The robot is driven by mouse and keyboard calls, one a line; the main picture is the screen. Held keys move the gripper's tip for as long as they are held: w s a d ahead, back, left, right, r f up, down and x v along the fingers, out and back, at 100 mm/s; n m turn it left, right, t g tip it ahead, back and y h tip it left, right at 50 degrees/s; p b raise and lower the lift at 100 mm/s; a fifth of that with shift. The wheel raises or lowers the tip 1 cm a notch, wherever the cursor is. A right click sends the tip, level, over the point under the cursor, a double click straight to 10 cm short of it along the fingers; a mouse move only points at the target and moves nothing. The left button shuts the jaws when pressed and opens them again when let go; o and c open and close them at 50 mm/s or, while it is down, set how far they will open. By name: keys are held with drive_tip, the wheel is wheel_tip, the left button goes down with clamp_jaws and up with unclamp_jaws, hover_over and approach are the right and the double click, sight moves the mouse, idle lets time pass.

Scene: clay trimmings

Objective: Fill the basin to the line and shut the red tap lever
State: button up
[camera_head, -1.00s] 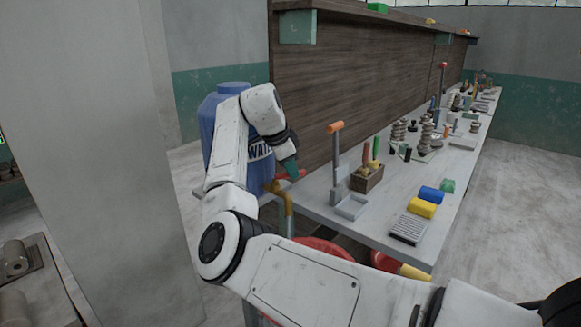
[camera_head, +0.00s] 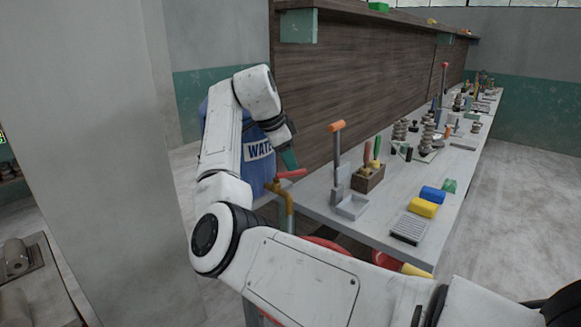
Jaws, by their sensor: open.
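The red tap lever (camera_head: 291,174) sits on top of a brass-coloured tap pipe (camera_head: 288,210) at the left end of the long table. A blue water barrel (camera_head: 258,172) stands behind my arm and is partly hidden by it. My gripper (camera_head: 290,160) hangs just above the red lever, close to its middle; I cannot tell whether it touches. The gripper's fingers are dark green and small in view, and nothing shows between them. A red basin (camera_head: 328,246) is below the table edge, mostly hidden by my arm, so its water level and line cannot be seen.
A wooden panel rises behind. A grey wall stands at left. Open floor lies at right.

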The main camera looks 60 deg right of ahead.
drive_tip(key=s+v, duration=0.1)
drive_tip(key=v, duration=0.5)
drive_tip(key=shift+w+a+r, duration=0.2)
drive_tip(key=shift+w+r, duration=0.2)
drive_tip(key=shift+w, duration=0.15)
drive_tip(key=shift+a, duration=0.1)
